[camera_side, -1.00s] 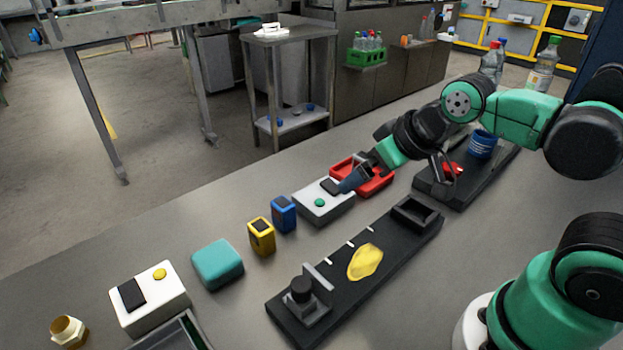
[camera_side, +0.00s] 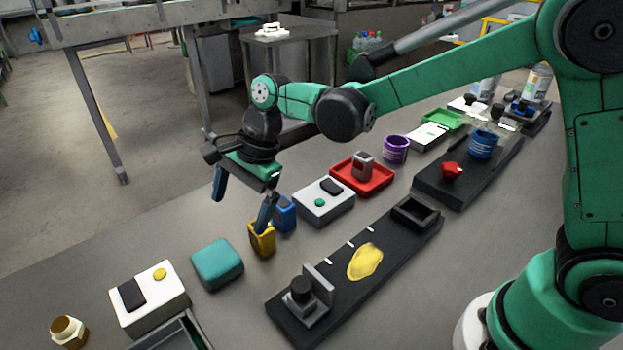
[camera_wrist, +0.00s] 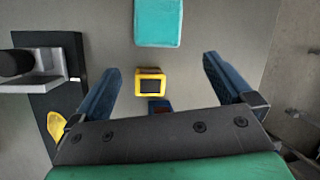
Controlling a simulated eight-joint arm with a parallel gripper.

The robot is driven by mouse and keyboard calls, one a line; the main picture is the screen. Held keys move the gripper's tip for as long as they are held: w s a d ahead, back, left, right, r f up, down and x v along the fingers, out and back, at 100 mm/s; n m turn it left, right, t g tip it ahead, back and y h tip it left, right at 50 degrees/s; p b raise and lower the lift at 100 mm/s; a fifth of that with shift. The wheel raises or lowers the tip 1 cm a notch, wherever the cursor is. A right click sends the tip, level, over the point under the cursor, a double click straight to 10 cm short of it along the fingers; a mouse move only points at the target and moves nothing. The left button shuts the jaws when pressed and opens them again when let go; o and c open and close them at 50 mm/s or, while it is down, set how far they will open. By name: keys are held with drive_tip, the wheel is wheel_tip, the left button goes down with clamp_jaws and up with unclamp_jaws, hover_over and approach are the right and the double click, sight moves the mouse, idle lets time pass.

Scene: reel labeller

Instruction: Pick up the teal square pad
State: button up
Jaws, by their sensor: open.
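The teal square pad (camera_side: 217,264) lies flat on the grey bench, between a white box and a yellow block in the side view. In the wrist view the pad (camera_wrist: 158,22) is at the top centre, partly cut off by the frame edge. My gripper (camera_side: 240,215) is open and empty, its blue fingers spread and pointing down, above and behind the yellow block and the pad. In the wrist view my gripper (camera_wrist: 163,78) has the yellow block between and below its fingers, with the pad beyond the fingertips.
The yellow block (camera_side: 261,239) and a blue block (camera_side: 284,215) stand right of the pad. A white box with a yellow button (camera_side: 150,299) stands to its left. A black fixture board (camera_side: 365,290) lies to the right. Bare bench lies in front of the pad.

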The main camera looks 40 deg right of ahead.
sight(216, 257)
drive_tip(key=a+f+m, duration=0.1)
drive_tip(key=a+f+m+g, duration=0.1)
drive_tip(key=a+f, duration=0.1)
drive_tip(key=shift+w+a+f+m, duration=0.2)
drive_tip(key=shift+w+m, duration=0.15)
drive_tip(key=shift+m, duration=0.05)
drive_tip(key=shift+x, duration=2.9)
drive_tip(key=shift+s+a, duration=0.1)
drive_tip(key=c, duration=1)
drive_tip(key=shift+r, duration=0.15)
wheel_tip(216, 257, up, 20)
